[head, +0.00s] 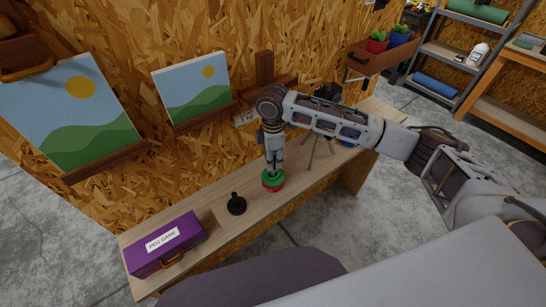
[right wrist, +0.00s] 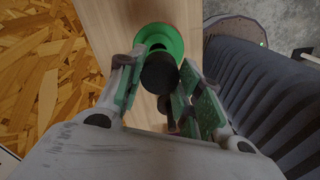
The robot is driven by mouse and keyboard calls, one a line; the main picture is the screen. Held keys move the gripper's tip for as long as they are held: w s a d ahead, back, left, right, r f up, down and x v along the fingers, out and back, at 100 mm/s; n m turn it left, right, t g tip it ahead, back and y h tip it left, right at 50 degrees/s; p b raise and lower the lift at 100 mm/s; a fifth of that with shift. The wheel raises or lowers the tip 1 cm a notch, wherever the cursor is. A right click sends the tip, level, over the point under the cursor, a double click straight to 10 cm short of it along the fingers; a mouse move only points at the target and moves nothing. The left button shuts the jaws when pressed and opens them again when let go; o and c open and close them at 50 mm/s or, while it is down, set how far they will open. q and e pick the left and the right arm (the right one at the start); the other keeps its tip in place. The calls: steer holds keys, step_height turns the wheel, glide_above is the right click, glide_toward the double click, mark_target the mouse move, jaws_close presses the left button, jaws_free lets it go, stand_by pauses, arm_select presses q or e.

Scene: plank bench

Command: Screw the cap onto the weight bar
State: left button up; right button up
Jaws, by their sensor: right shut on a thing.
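A stack of a green plate (head: 273,176) over a red plate (head: 274,188) stands on the bench; the green one (right wrist: 158,42) shows at the top of the right wrist view. My right gripper (head: 273,164) points down directly over this stack. In the right wrist view its fingers are shut on a dark round piece (right wrist: 160,73), which looks like the cap. It overlaps the green plate in that view; I cannot tell whether they touch. The weight bar itself is hidden by the gripper and the piece. My left gripper is not in view.
A black round-based piece with a short upright post (head: 236,205) stands left of the stack. A purple case (head: 166,244) lies at the bench's left end. Thin stand legs (head: 318,152) are behind my right arm. The plank bench (head: 208,212) is bare between case and black piece.

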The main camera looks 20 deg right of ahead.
steer(key=p, duration=0.3)
steer(key=shift+f, duration=0.35)
stand_by(4.3)
steer(key=shift+m, duration=1.5)
steer(key=shift+m, duration=1.4)
steer(key=shift+m, duration=0.3)
steer(key=shift+m, duration=1.1)
